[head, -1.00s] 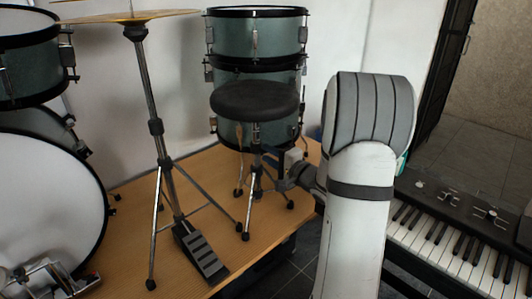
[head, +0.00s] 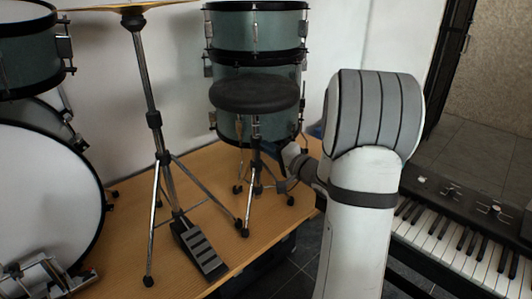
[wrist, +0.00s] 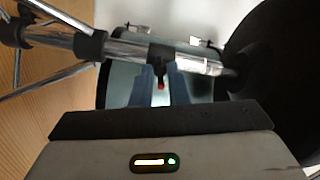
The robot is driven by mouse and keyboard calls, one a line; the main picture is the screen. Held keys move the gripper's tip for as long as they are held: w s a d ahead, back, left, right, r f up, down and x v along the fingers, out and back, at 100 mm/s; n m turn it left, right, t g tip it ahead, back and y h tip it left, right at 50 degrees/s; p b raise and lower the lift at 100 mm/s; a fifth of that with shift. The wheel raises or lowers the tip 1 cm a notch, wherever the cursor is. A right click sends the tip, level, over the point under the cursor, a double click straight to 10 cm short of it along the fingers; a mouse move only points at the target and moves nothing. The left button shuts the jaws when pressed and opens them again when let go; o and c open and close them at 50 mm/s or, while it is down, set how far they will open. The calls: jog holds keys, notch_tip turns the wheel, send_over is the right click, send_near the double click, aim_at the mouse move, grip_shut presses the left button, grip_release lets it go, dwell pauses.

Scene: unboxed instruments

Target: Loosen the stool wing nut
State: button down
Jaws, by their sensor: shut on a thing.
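The stool's round black seat (head: 254,95) stands on a chrome post with tripod legs on the wooden platform, in front of the drums. In the wrist view the post (wrist: 118,48) runs sideways, with the dark seat (wrist: 262,60) at right. The wing nut (wrist: 159,82) is a small dark part with a reddish end, at the dark collar on the post. My gripper (wrist: 159,73) has its blue fingers on either side of the nut, shut on it. The fingers partly hide the nut. In the head view my wrist reaches the post below the seat from the right, and the nut cannot be made out.
A cymbal stand (head: 160,135) with a pedal (head: 200,250) is left of the stool. A bass drum (head: 45,190) stands further left, and stacked green drums (head: 255,35) are behind the stool. A keyboard (head: 450,235) lies at right beside my arm.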

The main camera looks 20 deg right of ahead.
jog(key=shift+n, duration=0.7)
jog(key=shift+d+n+b, duration=0.1)
jog(key=shift+n+b, duration=1.85)
jog(key=shift+n, duration=0.45)
jog(key=shift+f, duration=0.1)
jog(key=c, duration=1.4)
grip_release()
jog(key=shift+c, duration=0.2)
